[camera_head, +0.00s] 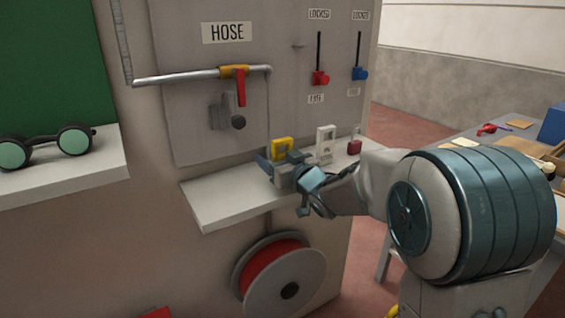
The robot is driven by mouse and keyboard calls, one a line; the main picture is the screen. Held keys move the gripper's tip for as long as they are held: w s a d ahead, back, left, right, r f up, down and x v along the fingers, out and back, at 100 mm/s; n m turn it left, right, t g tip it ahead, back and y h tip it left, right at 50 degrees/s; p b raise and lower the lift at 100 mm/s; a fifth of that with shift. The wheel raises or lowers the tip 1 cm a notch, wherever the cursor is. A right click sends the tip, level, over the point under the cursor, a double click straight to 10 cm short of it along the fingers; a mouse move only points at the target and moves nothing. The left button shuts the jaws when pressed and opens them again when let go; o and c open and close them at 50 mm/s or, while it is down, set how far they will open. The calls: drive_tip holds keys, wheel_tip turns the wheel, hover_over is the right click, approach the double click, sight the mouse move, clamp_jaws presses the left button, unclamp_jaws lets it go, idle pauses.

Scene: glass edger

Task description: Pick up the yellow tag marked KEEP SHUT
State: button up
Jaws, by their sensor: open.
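A yellow tag (282,146) stands upright at the back of the white shelf under the hose panel. Its lower part is hidden behind my gripper, and any writing on it is too small to read. My gripper (279,163) is over the shelf, right in front of the yellow tag, with its fingers apart. The picture does not show whether the fingers touch the tag.
A white tag (325,144) and a red padlock (354,143) stand right of the yellow tag on the shelf (215,200). Above are a pipe with a red-handled valve (240,88). A red hose reel (275,268) hangs below. The shelf's left part is clear.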

drive_tip(key=c, duration=1.1)
